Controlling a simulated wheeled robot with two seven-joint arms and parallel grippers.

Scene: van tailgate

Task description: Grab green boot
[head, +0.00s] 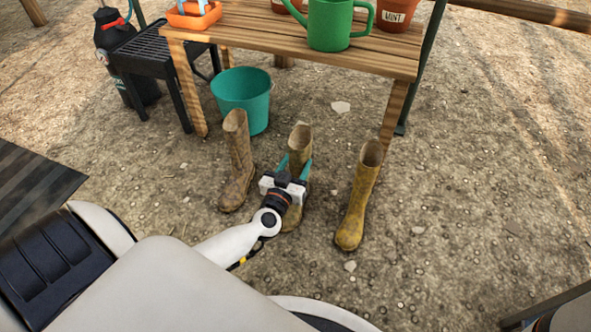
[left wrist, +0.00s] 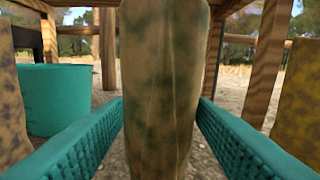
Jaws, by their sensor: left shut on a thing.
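A muddy olive-green boot (head: 299,140) stands upright on the ground in the middle of a row of boots. My left gripper (head: 295,163) has its teal fingers on either side of the shaft and is shut on it. In the left wrist view the mottled green shaft (left wrist: 163,90) fills the space between the two ridged teal fingers (left wrist: 163,118). My gripper and wrist hide much of the boot's lower part in the head view. My right gripper is out of view.
A brown boot (head: 236,160) stands close on the left and a yellowish boot (head: 361,195) on the right. Behind are a teal bucket (head: 242,98) and a wooden bench (head: 385,62) with a green watering can (head: 329,25). The ground to the right is mostly clear.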

